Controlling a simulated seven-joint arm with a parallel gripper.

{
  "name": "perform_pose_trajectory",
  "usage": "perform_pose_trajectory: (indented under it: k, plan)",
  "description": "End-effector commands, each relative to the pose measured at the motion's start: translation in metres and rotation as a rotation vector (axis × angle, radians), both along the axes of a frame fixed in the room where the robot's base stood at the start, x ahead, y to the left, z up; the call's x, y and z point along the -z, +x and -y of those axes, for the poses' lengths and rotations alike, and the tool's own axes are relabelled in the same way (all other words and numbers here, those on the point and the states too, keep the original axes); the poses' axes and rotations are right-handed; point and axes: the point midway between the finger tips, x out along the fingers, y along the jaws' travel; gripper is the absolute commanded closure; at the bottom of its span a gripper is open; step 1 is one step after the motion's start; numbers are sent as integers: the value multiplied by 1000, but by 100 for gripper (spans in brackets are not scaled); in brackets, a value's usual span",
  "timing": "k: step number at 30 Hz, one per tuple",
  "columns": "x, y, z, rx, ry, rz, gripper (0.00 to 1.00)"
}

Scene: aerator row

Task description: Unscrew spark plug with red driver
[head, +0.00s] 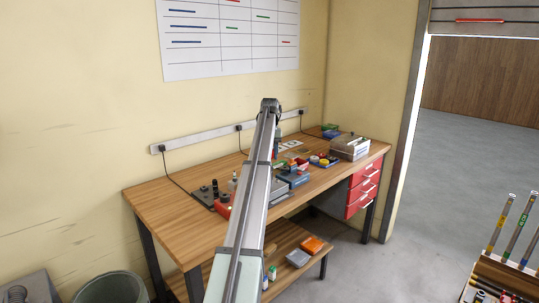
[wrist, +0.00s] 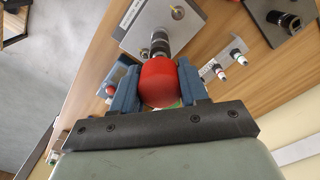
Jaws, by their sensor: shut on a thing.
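In the wrist view my gripper (wrist: 160,92) is shut on the red driver (wrist: 160,78), with one blue finger on each side of its rounded red handle. The driver's dark ribbed shaft (wrist: 159,45) points away from the gripper towards a grey metal plate (wrist: 180,22). A small brass-coloured fitting (wrist: 178,12) stands on that plate beside the shaft. Whether the driver's tip touches anything is hidden, and I cannot make out the spark plug for sure. In the head view my arm covers the gripper and the middle of the bench.
The wooden workbench (head: 165,200) stands against the wall. Red drawers (head: 363,188) are at the bench's right. The bench's left end is clear.

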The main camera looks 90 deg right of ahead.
Motion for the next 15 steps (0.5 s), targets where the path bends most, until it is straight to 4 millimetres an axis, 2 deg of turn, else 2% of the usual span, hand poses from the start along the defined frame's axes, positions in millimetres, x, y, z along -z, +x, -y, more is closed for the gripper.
perform_pose_trajectory:
  k: [4,11,15]
  plan:
    - [1,0,0,-122,2,0,100]
    - [1,0,0,-190,1,0,100]
    - [1,0,0,-306,2,0,100]
